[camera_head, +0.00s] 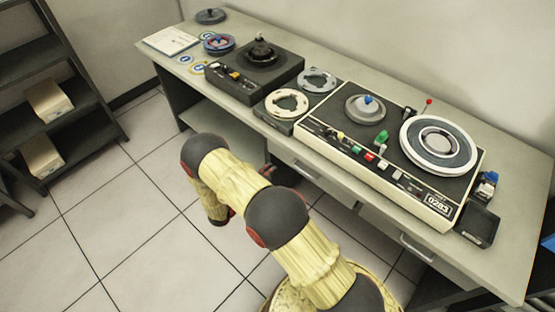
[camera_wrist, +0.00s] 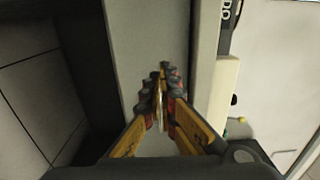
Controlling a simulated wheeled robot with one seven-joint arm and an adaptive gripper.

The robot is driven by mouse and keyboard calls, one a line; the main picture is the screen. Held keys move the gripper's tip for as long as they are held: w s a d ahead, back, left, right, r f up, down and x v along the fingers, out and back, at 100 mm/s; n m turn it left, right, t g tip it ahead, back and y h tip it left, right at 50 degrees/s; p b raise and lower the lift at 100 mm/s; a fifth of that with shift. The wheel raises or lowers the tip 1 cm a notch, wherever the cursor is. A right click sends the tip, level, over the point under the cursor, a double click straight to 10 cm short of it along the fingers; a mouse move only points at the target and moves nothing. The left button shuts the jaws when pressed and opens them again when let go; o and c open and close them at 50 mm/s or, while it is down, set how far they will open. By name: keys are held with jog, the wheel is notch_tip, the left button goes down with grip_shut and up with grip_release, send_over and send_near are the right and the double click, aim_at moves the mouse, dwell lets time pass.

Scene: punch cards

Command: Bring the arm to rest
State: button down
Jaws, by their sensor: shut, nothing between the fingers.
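My arm, in pale yellow and dark grey segments, is bent in front of the desk (camera_head: 510,255) in the head view. Its end is mostly hidden behind the arm's own links there. In the wrist view my gripper (camera_wrist: 163,77) has its yellow and dark fingers drawn together at the tips, with nothing held. It points along a pale grey surface, probably part of the desk, with a cream edge of a device (camera_wrist: 222,92) to the right. I cannot tell whether the fingertips touch the surface.
A tape machine (camera_head: 345,153) with a large white reel (camera_head: 438,146) stands on the desk. Left of it are loose reels (camera_head: 287,103) and a black device (camera_head: 228,83). A dark box (camera_head: 477,227) sits near the right end. A shelf (camera_head: 40,78) stands left; tiled floor between is clear.

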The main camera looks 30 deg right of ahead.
jog(key=shift+p+v, duration=0.35)
jog(key=shift+v, duration=1.95)
jog(key=shift+w, duration=0.1)
